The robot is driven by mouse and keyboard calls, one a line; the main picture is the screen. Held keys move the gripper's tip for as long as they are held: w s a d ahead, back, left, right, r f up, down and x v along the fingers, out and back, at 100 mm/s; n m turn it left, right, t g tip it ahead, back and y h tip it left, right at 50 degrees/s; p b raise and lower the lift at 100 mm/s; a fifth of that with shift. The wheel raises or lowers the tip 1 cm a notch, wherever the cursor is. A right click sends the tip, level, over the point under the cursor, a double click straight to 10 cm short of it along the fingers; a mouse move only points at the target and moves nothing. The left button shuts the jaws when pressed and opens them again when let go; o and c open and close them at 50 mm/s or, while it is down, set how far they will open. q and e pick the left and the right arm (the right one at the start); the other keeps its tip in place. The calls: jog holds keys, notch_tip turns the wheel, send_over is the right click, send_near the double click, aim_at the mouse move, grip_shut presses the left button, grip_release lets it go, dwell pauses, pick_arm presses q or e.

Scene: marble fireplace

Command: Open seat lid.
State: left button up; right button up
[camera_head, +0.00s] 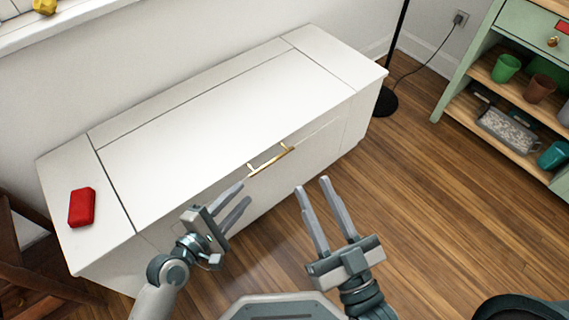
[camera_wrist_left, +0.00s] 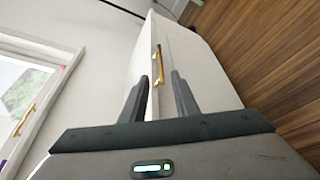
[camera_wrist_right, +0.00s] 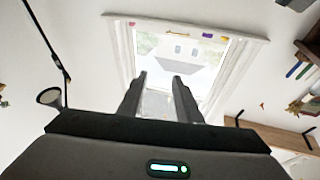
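The white bench seat stands along the wall in the head view, and its flat lid (camera_head: 205,110) is closed. A gold bar handle (camera_head: 270,160) sits at the lid's front edge; it also shows in the left wrist view (camera_wrist_left: 157,66). My left gripper (camera_head: 243,191) is open and empty, in front of the bench, left of and nearer than the handle. In the left wrist view the handle appears beyond the two fingers, apart from them. My right gripper (camera_head: 312,184) is open and empty, to the right of the handle, and touches nothing visible.
A red box (camera_head: 82,207) lies on the bench's left end. A black lamp base (camera_head: 386,102) stands beyond the right end. A green shelf (camera_head: 478,85) with pots is at the right. Dark wooden furniture (camera_head: 22,262) is at far left. The wooden floor (camera_head: 440,210) at right is clear.

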aim_at(272, 163)
pick_arm(q)
jog(key=shift+d, duration=0.1)
dwell(0.3)
